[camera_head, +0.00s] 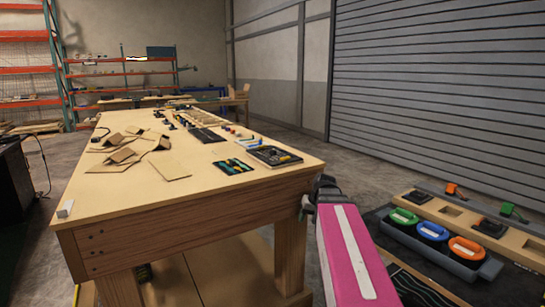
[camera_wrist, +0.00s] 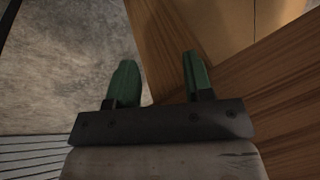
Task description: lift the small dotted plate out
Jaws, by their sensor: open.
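I cannot make out a small dotted plate for certain in either view. A dark flat panel with small pieces (camera_head: 273,155) lies near the right edge of the wooden table (camera_head: 120,208); its details are too small to tell. My gripper (camera_wrist: 158,75) shows in the wrist view with two green fingers apart and nothing between them. Below the fingers are bare concrete floor and wooden parts of the table. In the head view my pink arm reaches up to the table's right side, and the fingers cannot be made out.
A dark mat with coloured tools (camera_head: 233,166) and cardboard pieces (camera_head: 168,164) lie on the table. At right, a console (camera_head: 520,245) stands beside a grey tray (camera_head: 455,266) holding green, blue and orange round pieces. The table's front left is mostly clear.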

